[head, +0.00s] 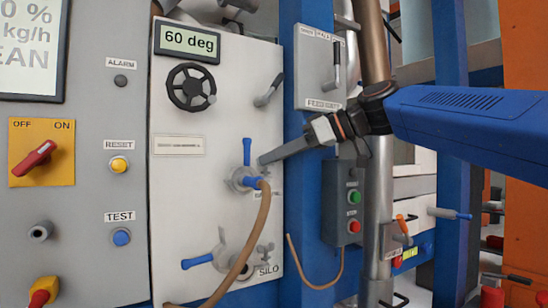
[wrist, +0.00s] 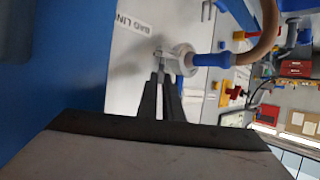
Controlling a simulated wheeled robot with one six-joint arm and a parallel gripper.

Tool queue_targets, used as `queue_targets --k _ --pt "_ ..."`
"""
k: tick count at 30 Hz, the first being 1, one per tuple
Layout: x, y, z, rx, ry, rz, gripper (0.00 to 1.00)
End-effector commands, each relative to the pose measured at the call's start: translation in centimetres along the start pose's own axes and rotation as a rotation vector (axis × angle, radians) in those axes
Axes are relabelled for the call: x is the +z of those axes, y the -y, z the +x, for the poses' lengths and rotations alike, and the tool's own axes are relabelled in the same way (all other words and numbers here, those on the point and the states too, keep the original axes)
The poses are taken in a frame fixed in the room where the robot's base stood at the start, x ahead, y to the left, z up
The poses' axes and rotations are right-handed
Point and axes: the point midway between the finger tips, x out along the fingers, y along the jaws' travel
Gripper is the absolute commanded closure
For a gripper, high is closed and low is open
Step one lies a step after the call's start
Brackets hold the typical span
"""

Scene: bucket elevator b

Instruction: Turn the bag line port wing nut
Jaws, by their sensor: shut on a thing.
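The bag line port (head: 243,179) is a grey round fitting on the white panel, with a blue lever (head: 247,152) standing up and a brown hose on it. In the wrist view the port (wrist: 182,58) shows beside the partly cut-off "BAG LIN" label (wrist: 132,22). The small grey wing nut (wrist: 159,55) sits at the port's side, between my fingertips. My gripper (wrist: 160,78) is shut on it; in the head view my gripper (head: 263,160) reaches in from the right, just right of the port. The fingers hide most of the nut there.
The brown hose (head: 262,215) hangs from the port, close below my gripper. The silo port (head: 228,258), with its blue lever and wing nut, is lower on the panel. A black handwheel (head: 191,87) and a grey lever (head: 269,91) are above. A blue post (head: 303,200) stands right.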

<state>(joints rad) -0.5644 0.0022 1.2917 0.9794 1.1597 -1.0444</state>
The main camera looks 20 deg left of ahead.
Motion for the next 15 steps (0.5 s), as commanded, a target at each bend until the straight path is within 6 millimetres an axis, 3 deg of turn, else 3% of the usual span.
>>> queue_targets --k 15 --pt "-0.07 0.91 0.1 0.155 0.001 0.064 1.0"
